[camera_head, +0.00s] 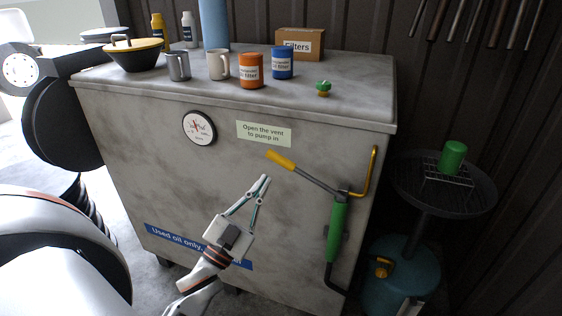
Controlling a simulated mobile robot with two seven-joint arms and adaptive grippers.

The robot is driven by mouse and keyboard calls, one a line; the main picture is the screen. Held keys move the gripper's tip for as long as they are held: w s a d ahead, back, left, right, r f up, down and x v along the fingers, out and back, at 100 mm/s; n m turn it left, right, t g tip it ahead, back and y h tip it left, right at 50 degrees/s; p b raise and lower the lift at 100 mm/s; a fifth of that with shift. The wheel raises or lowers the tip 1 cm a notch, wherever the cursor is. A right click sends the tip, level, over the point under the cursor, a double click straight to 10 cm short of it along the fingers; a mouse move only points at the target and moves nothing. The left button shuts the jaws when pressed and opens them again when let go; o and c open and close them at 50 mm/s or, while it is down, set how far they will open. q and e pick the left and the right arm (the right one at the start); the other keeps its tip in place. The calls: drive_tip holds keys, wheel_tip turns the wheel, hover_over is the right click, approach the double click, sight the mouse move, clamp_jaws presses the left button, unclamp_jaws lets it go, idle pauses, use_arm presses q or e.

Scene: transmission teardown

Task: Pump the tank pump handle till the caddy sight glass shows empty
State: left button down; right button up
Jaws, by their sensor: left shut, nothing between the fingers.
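The tank pump handle has a yellow grip (281,160) on a grey rod that slopes down right to the green pump body (337,230) on the front of the grey tank (120,135). My left gripper (264,180) is shut and empty in front of the tank, just below and left of the yellow grip. It looks apart from it. The teal caddy (415,270) stands on the floor at right under a black drain pan (400,180). I cannot make out its sight glass level. My right gripper is not in view.
A label reading "Open the vent to pump in" (263,133) and a round gauge (199,127) are on the tank front. A green knob (323,89) stands on top, near cans, mugs and a Filters box (300,43). A yellow bent pipe (371,172) rises beside the pump.

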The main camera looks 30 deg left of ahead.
sight(278, 162)
use_arm(q)
drive_tip(key=w, duration=0.3)
drive_tip(key=w+r+p, duration=0.1)
drive_tip(key=w, duration=0.2)
drive_tip(key=w+a+r, duration=0.1)
drive_tip(key=w, duration=0.2)
drive_tip(key=shift+w, duration=0.15)
drive_tip(key=shift+a+f, duration=0.35)
drive_tip(key=shift+f, duration=0.15)
